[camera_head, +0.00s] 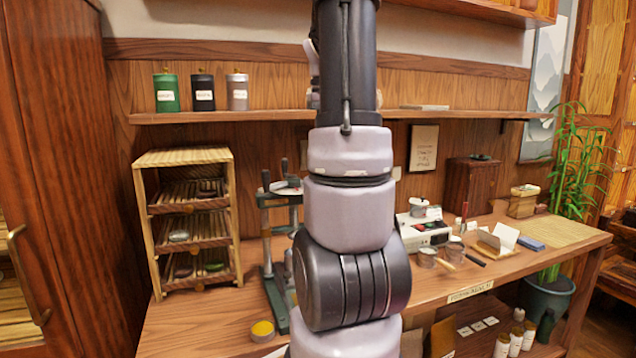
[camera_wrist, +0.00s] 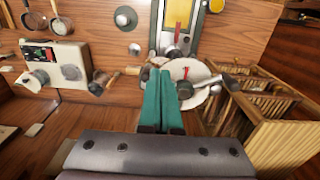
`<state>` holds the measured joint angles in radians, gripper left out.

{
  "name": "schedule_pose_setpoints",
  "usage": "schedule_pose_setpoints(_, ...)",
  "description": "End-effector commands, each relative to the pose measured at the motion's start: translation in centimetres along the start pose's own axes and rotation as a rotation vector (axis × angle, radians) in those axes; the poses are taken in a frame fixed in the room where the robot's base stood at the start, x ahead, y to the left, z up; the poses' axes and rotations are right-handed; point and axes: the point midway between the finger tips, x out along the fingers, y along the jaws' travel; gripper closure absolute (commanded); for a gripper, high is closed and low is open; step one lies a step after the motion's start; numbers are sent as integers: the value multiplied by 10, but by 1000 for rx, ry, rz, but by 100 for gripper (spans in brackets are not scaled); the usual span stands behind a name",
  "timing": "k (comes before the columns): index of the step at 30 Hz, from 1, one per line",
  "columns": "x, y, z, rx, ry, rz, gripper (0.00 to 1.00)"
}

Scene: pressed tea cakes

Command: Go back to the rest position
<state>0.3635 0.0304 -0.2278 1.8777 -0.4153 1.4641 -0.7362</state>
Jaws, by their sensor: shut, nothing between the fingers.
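My gripper (camera_wrist: 160,78) shows in the wrist view with its two green fingers together and nothing between them. It hangs above the wooden workbench, apart from the things below. In the head view my raised arm fills the middle, and my gripper is out of the picture. The workbench (camera_head: 190,325) runs across the head view. A green-framed press (camera_head: 275,275) stands on it, partly hidden behind my arm. The press also shows in the wrist view (camera_wrist: 198,25), beyond my fingertips.
A bamboo rack (camera_head: 143,225) with dark cakes stands at the left. A wall shelf (camera_head: 240,116) holds three tins and passes behind my arm. A white device (camera_head: 425,232), small pots and a wooden box (camera_head: 470,185) stand at the right. A yellow-topped tin (camera_head: 262,331) is near the front.

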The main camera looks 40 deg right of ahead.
Motion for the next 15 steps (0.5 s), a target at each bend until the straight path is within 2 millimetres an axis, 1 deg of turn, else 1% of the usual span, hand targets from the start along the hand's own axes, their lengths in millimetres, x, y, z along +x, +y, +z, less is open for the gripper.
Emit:
schedule_pose_setpoints(8, 0, 0, 0, 0, 0, 0, 100)
schedule_pose_setpoints(11, -2, -4, 2, -1, 9, -2, 100)
schedule_pose_setpoints(14, -8, -25, 9, -3, 51, -15, 100)
schedule_pose_setpoints(15, -12, -38, 14, -5, 78, -24, 100)
